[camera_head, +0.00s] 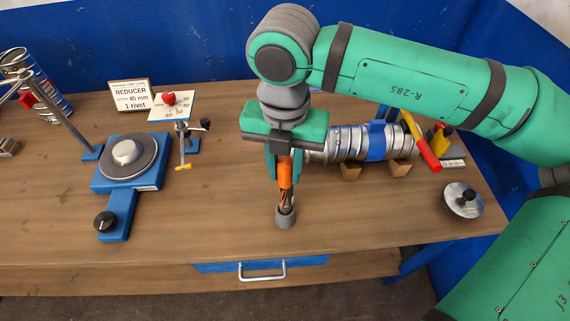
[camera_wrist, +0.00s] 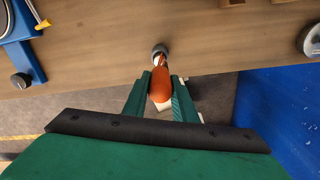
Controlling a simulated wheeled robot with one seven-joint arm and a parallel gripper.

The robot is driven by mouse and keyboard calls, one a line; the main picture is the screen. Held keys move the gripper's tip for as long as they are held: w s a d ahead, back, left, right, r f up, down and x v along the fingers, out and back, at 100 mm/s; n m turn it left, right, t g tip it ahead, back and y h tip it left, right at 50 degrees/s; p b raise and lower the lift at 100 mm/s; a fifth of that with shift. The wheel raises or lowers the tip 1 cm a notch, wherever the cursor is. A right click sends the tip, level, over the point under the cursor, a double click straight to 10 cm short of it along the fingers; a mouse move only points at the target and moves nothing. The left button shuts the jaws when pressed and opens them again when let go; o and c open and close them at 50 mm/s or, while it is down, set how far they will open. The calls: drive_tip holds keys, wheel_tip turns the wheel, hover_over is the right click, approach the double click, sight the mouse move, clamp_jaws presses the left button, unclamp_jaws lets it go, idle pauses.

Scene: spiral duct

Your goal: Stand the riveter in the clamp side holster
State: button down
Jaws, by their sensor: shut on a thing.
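My gripper (camera_head: 285,165) points down and is shut on an orange-handled tool, which looks like the riveter (camera_head: 285,172). In the wrist view the orange handle (camera_wrist: 160,86) sits between the two fingers (camera_wrist: 160,98). The tool hangs about upright, with its lower metal part at a small grey cup (camera_head: 285,217) near the table's front edge, which looks like a holster. The cup's round rim also shows in the wrist view (camera_wrist: 160,48). I cannot tell how far the tip is inside the cup. A small clamp with a yellow end (camera_head: 183,158) stands at the left.
A blue turntable fixture (camera_head: 128,160) and a reducer sign (camera_head: 131,96) are left. A spiral duct (camera_head: 345,143) lies on wooden blocks behind my gripper. A red and yellow tool (camera_head: 423,145) and a round metal disc (camera_head: 463,200) are right.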

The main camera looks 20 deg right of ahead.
drive_tip(key=shift+f, duration=0.3)
drive_tip(key=c, duration=1.4)
unclamp_jaws()
drive_tip(key=shift+o, duration=0.2)
wheel_tip(320, 180, up, 10)
drive_tip(key=shift+a+r, duration=0.1)
drive_tip(key=shift+r, duration=0.1)
drive_tip(key=shift+s+r, duration=0.1)
drive_tip(key=shift+r, duration=0.1)
